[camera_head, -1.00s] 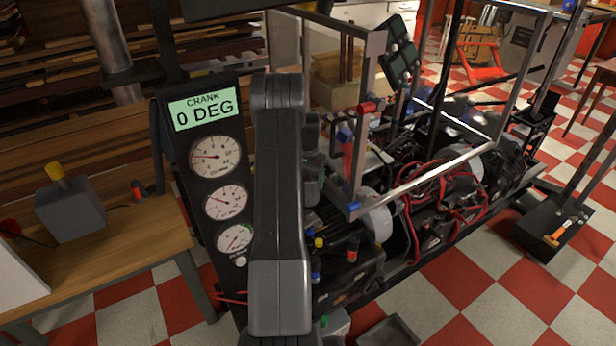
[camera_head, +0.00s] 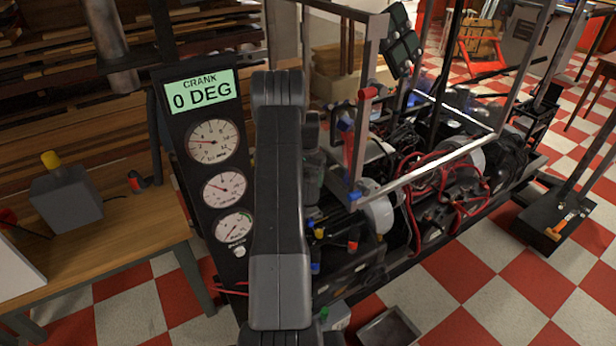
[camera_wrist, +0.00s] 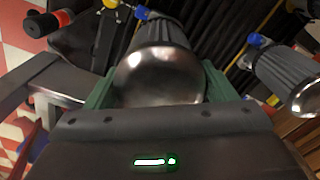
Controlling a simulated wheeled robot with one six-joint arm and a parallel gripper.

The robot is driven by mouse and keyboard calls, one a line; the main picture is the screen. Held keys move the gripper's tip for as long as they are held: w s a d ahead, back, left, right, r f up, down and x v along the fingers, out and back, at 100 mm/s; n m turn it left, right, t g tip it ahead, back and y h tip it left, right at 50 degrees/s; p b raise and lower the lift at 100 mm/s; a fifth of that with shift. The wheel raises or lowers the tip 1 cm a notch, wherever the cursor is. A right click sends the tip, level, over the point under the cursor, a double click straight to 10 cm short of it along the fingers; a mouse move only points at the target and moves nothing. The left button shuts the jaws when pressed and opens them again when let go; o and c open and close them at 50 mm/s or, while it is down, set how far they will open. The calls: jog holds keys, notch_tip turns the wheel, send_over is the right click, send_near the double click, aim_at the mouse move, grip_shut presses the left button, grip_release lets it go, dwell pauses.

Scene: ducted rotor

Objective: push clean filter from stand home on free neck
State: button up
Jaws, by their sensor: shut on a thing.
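In the wrist view my gripper (camera_wrist: 160,88) has its green fingers on both sides of a filter (camera_wrist: 158,72). The filter has a shiny rounded metal end cap facing the camera and a dark ribbed body. A blue and a yellow part show beyond its far end, and I cannot tell whether it touches a neck. In the head view my own arm hides the gripper and the held filter.
A gauge panel (camera_head: 222,188) with a display reading CRANK 0 DEG stands left of my arm. A metal frame (camera_head: 420,172) with a red-handled part rises over the engine (camera_head: 440,190). A wooden bench (camera_head: 120,235) is at the left. Checkered floor is open at the lower right.

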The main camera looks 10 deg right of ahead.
jog(key=shift+f, duration=0.15)
dwell(0.4)
jog(key=shift+f+b, duration=1.35)
jog(key=shift+f, duration=0.65)
jog(key=o, duration=1)
jog(key=shift+c, duration=0.2)
jog(key=shift+r, duration=0.1)
notch_tip(320, 180, up, 14)
jog(key=shift+f+p, duration=0.15)
jog(key=shift+p, duration=0.3)
jog(key=shift+f, duration=0.1)
